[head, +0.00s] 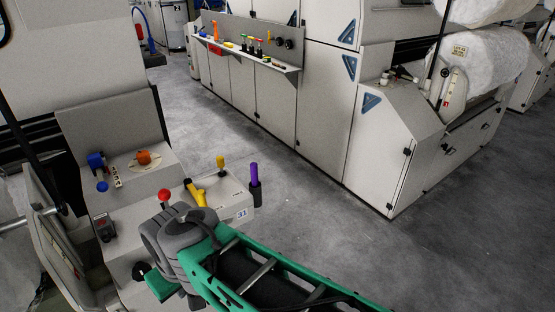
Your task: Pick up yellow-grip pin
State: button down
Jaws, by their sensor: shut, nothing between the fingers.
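A small upright pin with a yellow grip (220,161) stands at the back of the light-grey machine ledge (232,203), left of a taller purple-grip pin (254,175). A larger slanted yellow handle (196,193) lies nearer, just beyond my arm. I cannot tell for certain which of the two yellow things is the yellow-grip pin. The grey end of my arm with my gripper (165,243) is in front of the ledge, nearer and left of both yellow things. It appears apart from the upright pin. My gripper is shut and empty; its fingertips are not clearly seen.
A red ball knob (165,194) stands close to my gripper. Blue (97,161) and orange (144,158) knobs are on the panel to the left. A shelf with several coloured tools (245,46) is on the far machine. Open grey floor (300,200) lies to the right.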

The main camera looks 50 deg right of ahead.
aim_at(220, 163)
jog(key=z, duration=0.8)
jog(key=k, duration=0.4)
jog(key=z, duration=0.15)
jog(key=i, duration=0.45)
jog(key=u, duration=4.45)
jog(key=k, duration=2.85)
jog(key=z, duration=1.1)
